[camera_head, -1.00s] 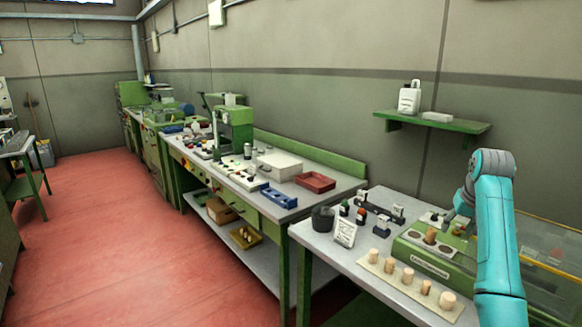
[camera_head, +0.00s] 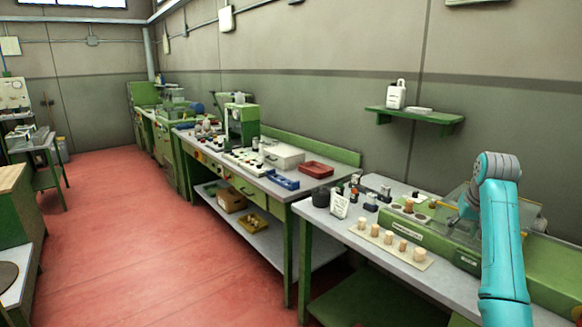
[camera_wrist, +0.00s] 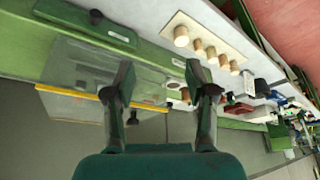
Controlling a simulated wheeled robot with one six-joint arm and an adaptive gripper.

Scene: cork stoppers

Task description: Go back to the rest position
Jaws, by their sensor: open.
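My arm is bent in front of the near bench (camera_head: 350,240) in the head view, with its teal link at the right. My gripper (camera_wrist: 162,85) is open in the wrist view, its two dark fingers apart and nothing held between them. It appears above a green machine (camera_head: 470,255) with a clear cover (camera_wrist: 95,65). Several cork stoppers (camera_head: 388,237) stand on a pale board (camera_head: 420,263) on the near bench. The board also shows in the wrist view (camera_wrist: 205,25). The gripper in the head view is mostly hidden by my arm.
A small white sign (camera_head: 340,204) and a dark pot (camera_head: 321,196) stand at the bench's left end. A green wall shelf (camera_head: 425,118) holds a white bottle (camera_head: 396,94). A longer bench with a green press (camera_head: 242,125) lies farther back. The red floor (camera_head: 130,225) at left is open.

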